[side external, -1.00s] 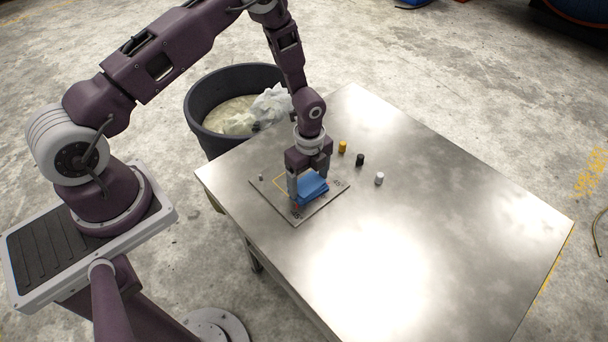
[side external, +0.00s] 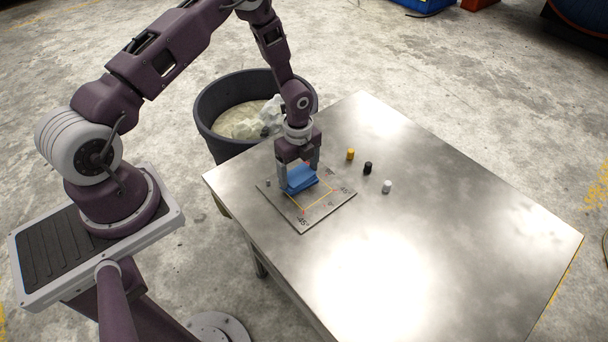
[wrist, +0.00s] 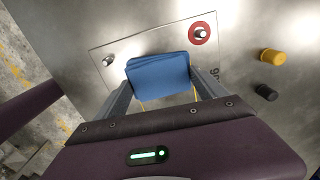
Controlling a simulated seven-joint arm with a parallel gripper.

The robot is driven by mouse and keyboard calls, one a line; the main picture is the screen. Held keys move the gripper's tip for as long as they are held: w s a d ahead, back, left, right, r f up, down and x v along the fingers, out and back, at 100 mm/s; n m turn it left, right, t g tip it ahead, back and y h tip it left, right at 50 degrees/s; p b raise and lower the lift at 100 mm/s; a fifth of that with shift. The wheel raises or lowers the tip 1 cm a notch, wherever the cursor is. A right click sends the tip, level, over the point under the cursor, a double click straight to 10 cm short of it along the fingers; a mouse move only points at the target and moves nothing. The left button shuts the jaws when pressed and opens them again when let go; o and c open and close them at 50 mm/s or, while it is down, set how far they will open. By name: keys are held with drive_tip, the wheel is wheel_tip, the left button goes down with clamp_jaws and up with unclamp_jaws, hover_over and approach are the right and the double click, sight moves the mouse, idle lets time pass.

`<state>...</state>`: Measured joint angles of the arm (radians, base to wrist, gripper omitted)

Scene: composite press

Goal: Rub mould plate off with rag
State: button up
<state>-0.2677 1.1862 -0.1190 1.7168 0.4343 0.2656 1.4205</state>
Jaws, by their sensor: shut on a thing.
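The mould plate (side external: 322,212) is a flat grey square with a yellow outline and angle marks, lying on the metal table. It also shows in the wrist view (wrist: 125,50), with a small peg at its left and a red ring around a peg at its upper right. My gripper (side external: 299,176) is shut on a folded blue rag (side external: 302,180). The rag is over the far left part of the plate, between my fingers in the wrist view (wrist: 158,76). It hides part of the yellow outline. I cannot tell whether the rag touches the plate.
A dark bin (side external: 210,125) with crumpled pale material stands behind the table's left edge. The table's right side is clear.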

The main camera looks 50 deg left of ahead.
sight(297, 173)
drive_tip(key=shift+a, duration=0.35)
wheel_tip(297, 173, up, 7)
idle(0.4)
drive_tip(key=o, duration=0.8)
drive_tip(key=shift+c, duration=0.2)
drive_tip(key=c, duration=0.8)
drive_tip(key=shift+o, duration=0.2)
drive_tip(key=shift+f, duration=2.95)
